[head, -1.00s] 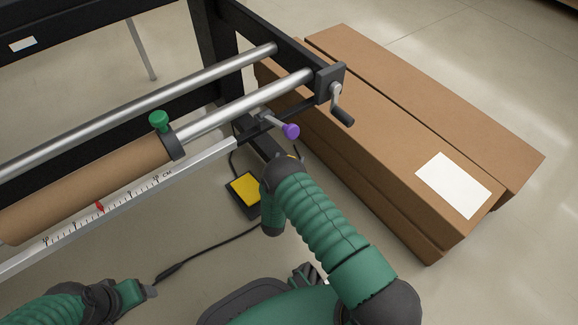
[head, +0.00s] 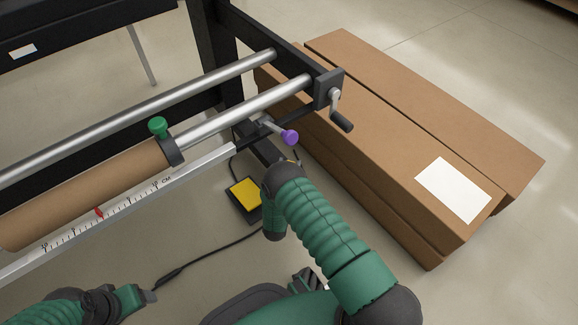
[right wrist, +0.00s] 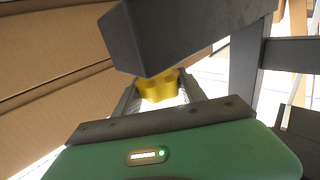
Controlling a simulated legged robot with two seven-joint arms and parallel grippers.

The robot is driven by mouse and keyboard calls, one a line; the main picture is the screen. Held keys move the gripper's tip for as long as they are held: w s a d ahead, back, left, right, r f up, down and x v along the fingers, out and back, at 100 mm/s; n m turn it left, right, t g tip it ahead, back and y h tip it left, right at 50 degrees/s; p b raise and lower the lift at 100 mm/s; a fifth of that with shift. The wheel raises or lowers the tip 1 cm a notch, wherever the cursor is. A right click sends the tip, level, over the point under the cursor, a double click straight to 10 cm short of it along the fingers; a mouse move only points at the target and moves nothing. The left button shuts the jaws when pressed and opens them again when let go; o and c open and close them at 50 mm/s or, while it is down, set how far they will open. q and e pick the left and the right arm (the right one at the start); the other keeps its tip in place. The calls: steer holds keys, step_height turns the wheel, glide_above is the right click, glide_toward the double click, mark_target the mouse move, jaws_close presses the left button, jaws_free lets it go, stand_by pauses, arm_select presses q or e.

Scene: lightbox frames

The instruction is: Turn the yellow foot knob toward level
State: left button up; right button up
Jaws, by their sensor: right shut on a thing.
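The yellow foot knob (right wrist: 157,88) shows in the right wrist view, low under the end of a dark frame beam (right wrist: 185,32) that covers its upper part. My right gripper (right wrist: 160,92) is shut on the knob, with one finger on each side of it. In the head view my right forearm (head: 320,220) reaches to the frame's near corner; the knob and the right fingertips are hidden there. My left gripper (head: 148,296) is at the lower left, over the floor and away from the frame; its finger gap cannot be made out.
Long cardboard boxes (head: 400,150) lie right of the frame. A hand crank (head: 339,115), a purple knob (head: 289,137) and a green knob (head: 158,126) sit on the frame, near a brown roll (head: 90,195). A yellow pedal (head: 244,192) with a cable is on the floor.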

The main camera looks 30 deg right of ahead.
steer(key=shift+r+n+t+y+p, duration=0.15)
steer(key=shift+n+t+y+p, duration=0.75)
steer(key=shift+n+y+p, duration=0.3)
steer(key=shift+n+t+y+p, duration=0.7)
steer(key=shift+y+p, duration=0.15)
steer(key=shift+y, duration=0.35)
steer(key=n+t+y+p, duration=0.1)
steer(key=y, duration=0.1)
steer(key=shift+n+y, duration=0.4)
steer(key=n+y, duration=0.1)
steer(key=y, duration=0.1)
steer(key=shift+n+t+y, duration=0.3)
steer(key=shift+n+y, duration=0.1)
steer(key=n+y, duration=0.1)
steer(key=y, duration=0.1)
steer(key=shift+a+f+n+y+p, duration=0.1)
steer(key=shift+f+n+y+p, duration=0.2)
steer(key=shift+n+y, duration=0.9)
steer(key=shift+y, duration=0.4)
steer(key=shift+a+n+g+y+b, duration=0.1)
steer(key=shift+n+g+y+b, duration=0.7)
steer(key=shift+y, duration=0.6)
steer(key=shift+n+g+y+b, duration=0.45)
steer(key=shift+n+y, duration=0.65)
steer(key=shift+y, duration=0.3)
steer(key=shift+r, duration=0.1)
